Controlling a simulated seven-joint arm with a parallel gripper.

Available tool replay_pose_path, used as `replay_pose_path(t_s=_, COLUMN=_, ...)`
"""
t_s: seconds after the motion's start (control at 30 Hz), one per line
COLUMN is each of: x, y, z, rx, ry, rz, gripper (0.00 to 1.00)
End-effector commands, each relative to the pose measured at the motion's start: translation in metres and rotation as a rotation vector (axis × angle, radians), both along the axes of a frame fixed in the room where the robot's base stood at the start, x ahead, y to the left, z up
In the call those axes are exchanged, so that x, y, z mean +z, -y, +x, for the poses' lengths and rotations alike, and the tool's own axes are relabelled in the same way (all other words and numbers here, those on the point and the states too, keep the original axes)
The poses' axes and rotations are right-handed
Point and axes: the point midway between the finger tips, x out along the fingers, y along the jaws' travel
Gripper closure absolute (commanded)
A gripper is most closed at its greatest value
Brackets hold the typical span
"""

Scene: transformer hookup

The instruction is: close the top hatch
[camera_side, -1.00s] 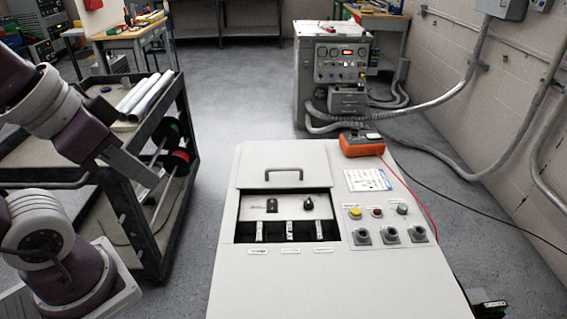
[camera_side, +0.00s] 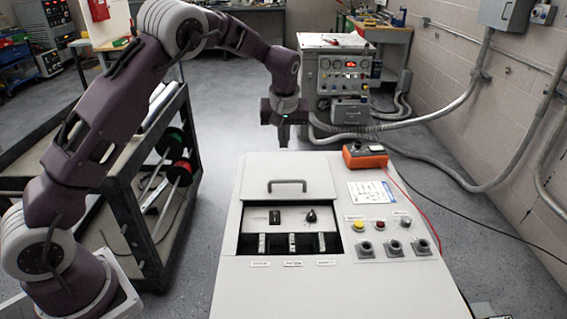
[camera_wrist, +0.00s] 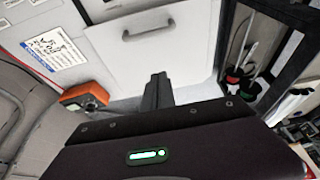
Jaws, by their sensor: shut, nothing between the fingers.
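The top hatch (camera_side: 316,174) is a pale grey panel with a dark handle (camera_side: 287,186) near its front edge. It lies slid back on the cabinet top (camera_side: 330,290). In front of it the opening (camera_side: 290,228) is uncovered, showing a panel with a switch, a knob and several labelled terminals inside. In the wrist view the hatch (camera_wrist: 180,50) and its handle (camera_wrist: 148,32) appear beyond my gripper. My gripper (camera_side: 283,143) hangs pointing down above and behind the hatch's rear edge, apart from it. Its fingers (camera_wrist: 157,92) are shut and empty.
An orange meter (camera_side: 365,155) with a red lead sits at the cabinet's back right. Several buttons (camera_side: 378,225) and grey sockets (camera_side: 393,249) stand right of the opening. A dark cart (camera_side: 150,200) with spools is on the left. A control unit (camera_side: 338,80) stands behind.

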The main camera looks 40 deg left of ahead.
Motion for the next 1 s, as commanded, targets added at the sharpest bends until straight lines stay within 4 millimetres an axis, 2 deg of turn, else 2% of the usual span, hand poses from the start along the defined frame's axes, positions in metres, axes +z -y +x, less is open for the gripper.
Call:
replay_pose_path(t_s=0.47, x=-0.092, y=-0.024, z=0.022, rx=-0.001, ry=-0.004, rz=-0.003, gripper=1.0)
replay_pose_path(t_s=0.7, x=-0.095, y=0.001, z=-0.002, rx=-0.002, ry=-0.002, rz=-0.002, gripper=1.0)
replay_pose_path(t_s=1.0, x=-0.096, y=0.005, z=-0.006, rx=-0.003, ry=-0.001, rz=-0.001, gripper=1.0)
